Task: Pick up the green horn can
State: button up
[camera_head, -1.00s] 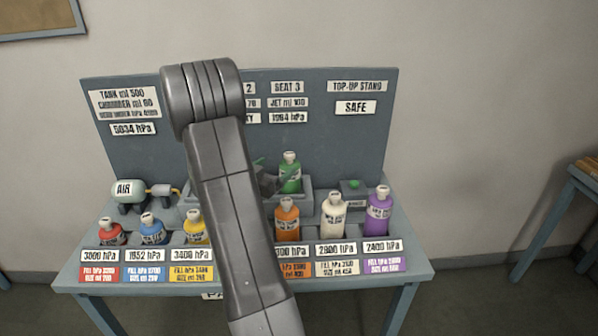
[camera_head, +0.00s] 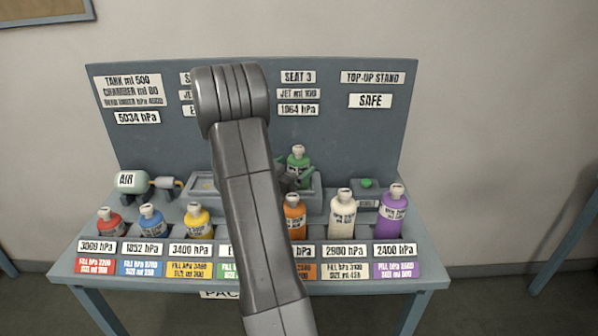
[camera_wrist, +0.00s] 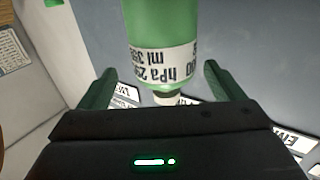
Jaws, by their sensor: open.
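The green horn can (camera_head: 298,166) stands upright in a grey seat at the back of the bench, under the SEAT 3 label. In the wrist view the can (camera_wrist: 160,22) fills the top middle, with a white label band reading hPa and ml, and a pale cap below it. My gripper (camera_wrist: 160,85) is open, one finger on each side of the can's label and cap end, with gaps visible on both sides. In the head view my gripper (camera_head: 297,178) is small and partly hidden behind my arm, close to the can.
Red (camera_head: 109,222), blue (camera_head: 151,220), yellow (camera_head: 197,220), orange (camera_head: 295,217), cream (camera_head: 342,214) and purple cans (camera_head: 392,212) stand along the front row. An air tank (camera_head: 128,187) is at the left. A top-up stand (camera_head: 366,193) with a green button is at the right.

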aim_at(301, 159)
jog(key=shift+p+x, duration=0.9)
jog(key=shift+x, duration=1.7)
jog(key=shift+w+a+r, duration=0.1)
jog(key=shift+w+a, duration=0.05)
jog(key=shift+a, duration=0.05)
jog(key=c, duration=1.2)
